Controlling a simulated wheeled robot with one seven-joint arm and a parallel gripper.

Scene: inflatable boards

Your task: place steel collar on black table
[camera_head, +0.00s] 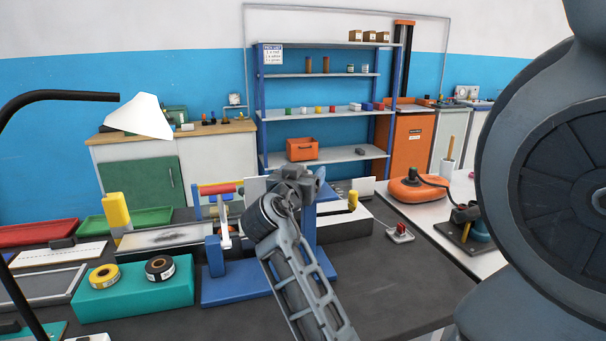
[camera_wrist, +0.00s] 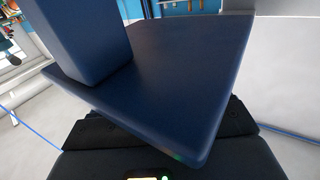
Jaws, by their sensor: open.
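I cannot make out a steel collar in either view. The black table (camera_head: 405,285) fills the lower part of the head view, with bare top to the right of my arm. My gripper (camera_head: 300,182) is beside the upright of a blue stand (camera_head: 235,288), above the table. It is open, with nothing visible held; its fingertips are not clear. In the wrist view a dark blue plate and block (camera_wrist: 185,75), likely that stand, fill the middle close to the camera and hide what lies behind.
A small red-topped item (camera_head: 400,232) sits on the table's right part. A white table (camera_head: 440,215) with an orange device (camera_head: 418,189) stands at right. Shelves (camera_head: 320,108) stand behind.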

